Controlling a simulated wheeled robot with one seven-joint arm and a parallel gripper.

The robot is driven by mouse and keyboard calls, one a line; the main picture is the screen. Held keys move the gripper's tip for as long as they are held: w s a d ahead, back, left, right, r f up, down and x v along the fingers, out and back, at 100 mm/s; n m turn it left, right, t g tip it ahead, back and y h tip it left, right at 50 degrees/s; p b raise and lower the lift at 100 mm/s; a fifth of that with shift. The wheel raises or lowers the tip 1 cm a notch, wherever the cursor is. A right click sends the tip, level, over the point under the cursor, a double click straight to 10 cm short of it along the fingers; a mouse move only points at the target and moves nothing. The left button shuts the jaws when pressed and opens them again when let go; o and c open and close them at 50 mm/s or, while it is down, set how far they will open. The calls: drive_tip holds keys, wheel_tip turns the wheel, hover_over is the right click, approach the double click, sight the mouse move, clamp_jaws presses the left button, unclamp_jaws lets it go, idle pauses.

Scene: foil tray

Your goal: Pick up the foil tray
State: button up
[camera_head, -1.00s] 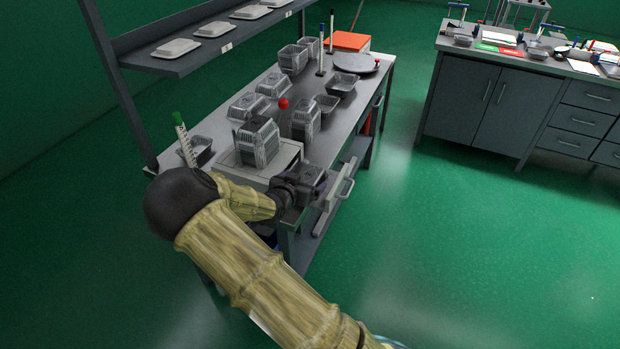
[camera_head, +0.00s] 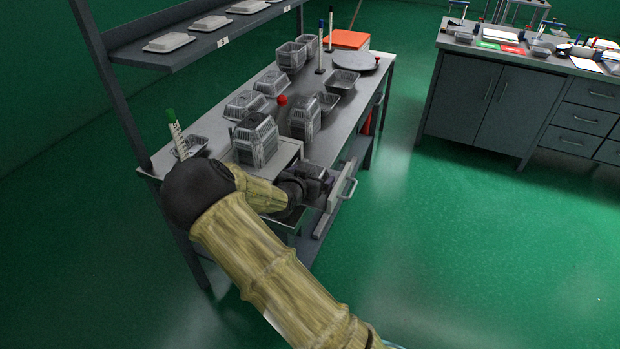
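Several foil trays stand on the grey bench; the frames do not single one out. An open foil tray (camera_head: 343,82) stands near the back right, with another (camera_head: 328,101) before it. Upside-down foil trays (camera_head: 245,104) lie on the left. A tall stack of foil trays (camera_head: 255,143) stands on a pale box, and a second stack (camera_head: 304,118) is to its right. One more foil tray (camera_head: 190,147) sits at the front left, partly behind my arm. My gripper (camera_head: 322,181) is at the bench's front right edge, below the stacks; its fingers are too dark to read.
The bench (camera_head: 235,85) has a shelf (camera_head: 190,45) along its left. A red ball (camera_head: 282,100), upright pens (camera_head: 320,45), a round plate (camera_head: 355,62) and an orange-topped box (camera_head: 346,40) stand on it. A handled front (camera_head: 342,195) juts out beside my gripper. Floor to the right is clear.

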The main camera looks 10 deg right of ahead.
drive_tip(key=c, duration=1)
wheel_tip(320, 180, up, 10)
drive_tip(key=shift+a+p, duration=0.1)
drive_tip(key=shift+p, duration=0.65)
